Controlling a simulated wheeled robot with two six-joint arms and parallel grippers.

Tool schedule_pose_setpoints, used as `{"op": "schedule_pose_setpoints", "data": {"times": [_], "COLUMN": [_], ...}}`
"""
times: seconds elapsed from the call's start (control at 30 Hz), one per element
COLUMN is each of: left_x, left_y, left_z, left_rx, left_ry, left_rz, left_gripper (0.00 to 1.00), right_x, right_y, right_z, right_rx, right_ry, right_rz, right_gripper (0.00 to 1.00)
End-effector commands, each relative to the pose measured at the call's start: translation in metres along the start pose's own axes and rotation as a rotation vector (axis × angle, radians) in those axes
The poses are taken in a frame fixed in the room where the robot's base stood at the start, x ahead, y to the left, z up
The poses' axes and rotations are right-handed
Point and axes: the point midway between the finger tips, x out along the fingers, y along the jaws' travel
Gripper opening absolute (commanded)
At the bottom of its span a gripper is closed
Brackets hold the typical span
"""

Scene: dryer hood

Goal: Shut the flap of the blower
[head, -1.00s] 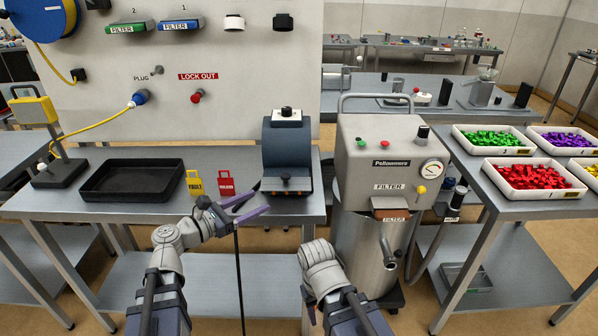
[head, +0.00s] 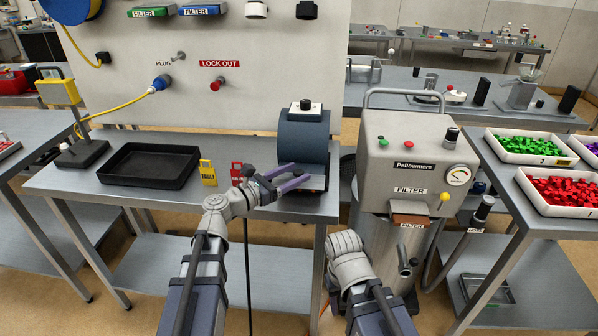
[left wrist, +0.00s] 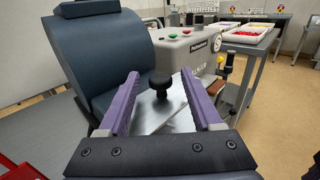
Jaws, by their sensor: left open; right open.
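The blower (head: 302,138) is a dark blue-grey rounded housing with a black-and-white knob on top, at the right end of the workbench. It fills the left of the left wrist view (left wrist: 100,45). A light metal plate with a black knob (left wrist: 160,84), which looks like the flap, lies low at its front. My left gripper (head: 298,176) is open in front of the blower. In the left wrist view the knob shows between its purple fingers, apart from both. The fingers hide the knob in the head view. My right wrist is low in front of the grey machine; its fingers are hidden.
A grey filter machine (head: 410,150) stands right of the bench. A black tray (head: 150,165), a yellow tag (head: 208,174) and a red tag (head: 237,172) are left of the blower. A side table holds bins of green (head: 530,146) and red pieces. Bench space before the tray is clear.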

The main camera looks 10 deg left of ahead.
Motion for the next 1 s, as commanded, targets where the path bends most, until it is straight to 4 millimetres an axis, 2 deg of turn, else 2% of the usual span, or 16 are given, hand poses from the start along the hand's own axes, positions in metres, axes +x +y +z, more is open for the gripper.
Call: {"op": "schedule_pose_setpoints", "data": {"times": [0.03,0.2,0.5,1.0], "left_x": [0.007,0.018,0.019,0.019], "left_y": [0.001,0.0,0.0,0.0], "left_z": [0.0,0.0,0.0,0.0], "left_rx": [0.0,0.0,0.0,0.0], "left_ry": [0.0,0.0,0.0,0.0], "left_rz": [-0.001,0.0,0.0,0.0], "left_gripper": [0.66,0.66,0.66,0.11], "right_x": [0.0,0.0,0.0,0.0], "right_y": [0.0,0.0,0.0,0.0], "right_z": [0.0,0.0,0.0,0.0], "right_rx": [0.0,0.0,0.0,0.0], "right_ry": [0.0,0.0,0.0,0.0], "right_rz": [0.0,0.0,0.0,0.0], "right_gripper": [0.5,0.5,0.5,0.5]}}
